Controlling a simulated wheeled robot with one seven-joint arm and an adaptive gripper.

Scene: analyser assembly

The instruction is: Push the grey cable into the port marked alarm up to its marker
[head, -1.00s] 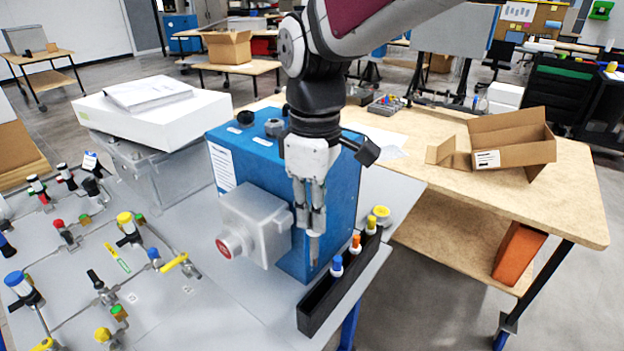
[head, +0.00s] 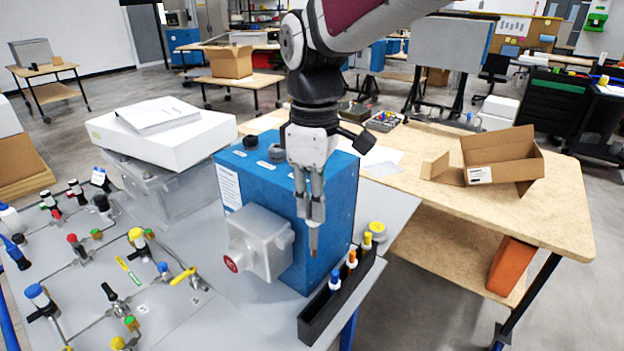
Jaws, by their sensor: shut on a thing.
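My gripper (head: 313,212) points down and is shut on the grey cable (head: 314,240). The cable's short end hangs below the fingertips with a brownish tip. It is held in front of the right part of the blue analyser box (head: 325,265), to the right of the grey housing with a red round end (head: 258,243). I cannot tell the distance from the cable to the box. No port marked alarm can be made out, and no marker on the cable can be read.
A black rack (head: 322,318) at the box's right holds blue (head: 334,279), orange (head: 351,259) and yellow (head: 367,241) capped cables. A yellow-topped round part (head: 377,230) stands behind it. Valves and pipes cover the panel at left. A white box (head: 160,135) stands behind.

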